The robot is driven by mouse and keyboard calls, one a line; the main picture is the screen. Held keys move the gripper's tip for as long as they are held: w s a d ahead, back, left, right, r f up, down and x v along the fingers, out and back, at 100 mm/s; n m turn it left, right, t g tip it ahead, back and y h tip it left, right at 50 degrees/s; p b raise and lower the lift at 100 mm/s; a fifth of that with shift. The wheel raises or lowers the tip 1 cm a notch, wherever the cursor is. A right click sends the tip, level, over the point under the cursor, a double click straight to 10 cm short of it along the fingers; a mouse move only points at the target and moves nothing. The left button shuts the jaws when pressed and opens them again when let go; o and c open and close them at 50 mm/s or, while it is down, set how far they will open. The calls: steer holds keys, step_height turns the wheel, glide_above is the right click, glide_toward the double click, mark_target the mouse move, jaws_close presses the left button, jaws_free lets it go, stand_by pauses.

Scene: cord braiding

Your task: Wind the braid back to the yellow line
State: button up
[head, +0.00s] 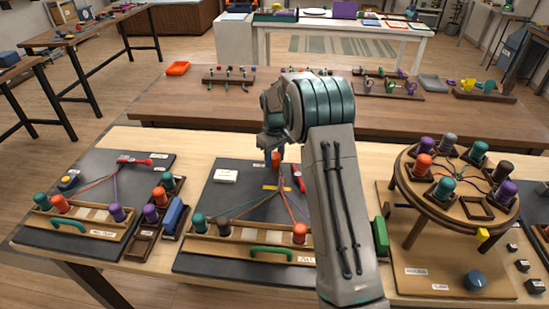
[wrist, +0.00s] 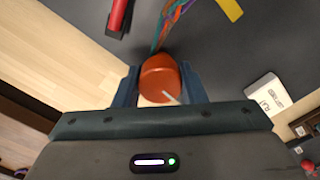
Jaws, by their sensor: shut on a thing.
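My gripper (head: 276,149) is over the far part of the middle dark board (head: 205,205), shut on an orange cylinder (head: 276,160). In the wrist view the cylinder (wrist: 160,79) sits between the two fingers (wrist: 159,88), with a pale stripe on its top. I cannot tell whether it is a knob or a loose bobbin. The braid of coloured cords (wrist: 176,22) runs to the far side of the cylinder. The yellow line (head: 277,187) lies across the board; it also shows in the wrist view (wrist: 230,8). Its exact meeting with the braid is unclear.
A red tool (head: 299,178) lies beside the braid. The front rack (head: 240,241) holds teal, brown and orange bobbins. A round braiding stand (head: 411,184) is at right, another braiding board (head: 93,165) at left. My arm hides part of the middle board.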

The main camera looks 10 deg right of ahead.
mark_target(274, 155)
steer(key=m, duration=0.4)
steer(key=shift+m, duration=0.3)
steer(key=m, duration=0.4)
steer(key=shift+r+m, duration=0.1)
steer(key=shift+m, duration=0.3)
steer(key=shift+w, duration=0.1)
steer(key=o, duration=1)
step_height(274, 155, up, 14)
